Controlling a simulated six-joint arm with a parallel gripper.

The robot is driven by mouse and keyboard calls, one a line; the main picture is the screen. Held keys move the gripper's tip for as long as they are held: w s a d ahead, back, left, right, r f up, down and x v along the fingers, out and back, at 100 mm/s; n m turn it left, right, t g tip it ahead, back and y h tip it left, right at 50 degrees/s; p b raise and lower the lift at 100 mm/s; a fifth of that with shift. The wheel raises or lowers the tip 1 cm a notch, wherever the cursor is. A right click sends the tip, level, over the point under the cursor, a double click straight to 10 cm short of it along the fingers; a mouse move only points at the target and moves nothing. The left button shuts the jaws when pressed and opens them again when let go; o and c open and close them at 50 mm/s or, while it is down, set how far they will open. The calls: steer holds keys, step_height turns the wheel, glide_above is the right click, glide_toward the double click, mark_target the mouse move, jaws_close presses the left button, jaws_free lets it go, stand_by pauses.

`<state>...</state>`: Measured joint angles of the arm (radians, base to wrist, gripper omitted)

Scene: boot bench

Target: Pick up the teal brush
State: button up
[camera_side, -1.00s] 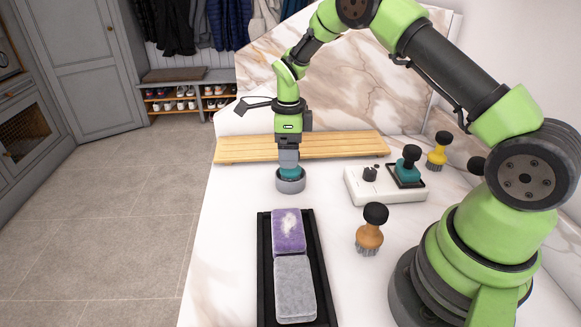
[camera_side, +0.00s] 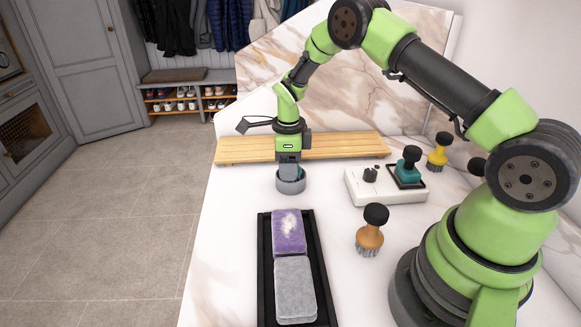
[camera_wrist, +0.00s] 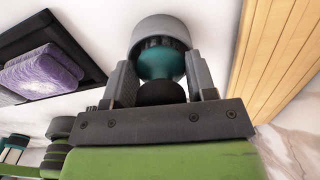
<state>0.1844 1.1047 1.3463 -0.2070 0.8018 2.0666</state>
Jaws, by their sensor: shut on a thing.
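The teal brush (camera_wrist: 162,64) has a teal body and a black knob. It is in the grey cup (camera_side: 291,184), which also shows in the wrist view (camera_wrist: 160,24). My gripper (camera_side: 290,172) is low over the cup. In the wrist view my gripper (camera_wrist: 162,78) has a finger on each side of the black knob and is shut on the brush. The brush's lower end is hidden inside the cup. In the side view, my fingers and the cup hide most of the brush.
A white box (camera_side: 388,188) at right holds a black-knobbed teal piece (camera_side: 408,168) on a dark pad. A yellow brush (camera_side: 438,152) and an orange brush (camera_side: 370,236) stand nearby. A black tray (camera_side: 264,270) holds purple and grey blocks. A wooden board (camera_side: 345,146) lies behind the cup.

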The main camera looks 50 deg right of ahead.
steer(key=r, duration=0.9)
steer(key=shift+a+r, duration=0.2)
steer(key=shift+a, duration=0.05)
steer(key=s+a+f+n, duration=0.1)
steer(key=s+a+n, duration=0.3)
steer(key=a+n, duration=0.2)
steer(key=s+a+f+n, duration=0.2)
steer(key=s+a+n, duration=0.3)
steer(key=a, duration=0.4)
steer(key=shift+n, duration=0.5)
steer(key=shift+a+f, duration=0.1)
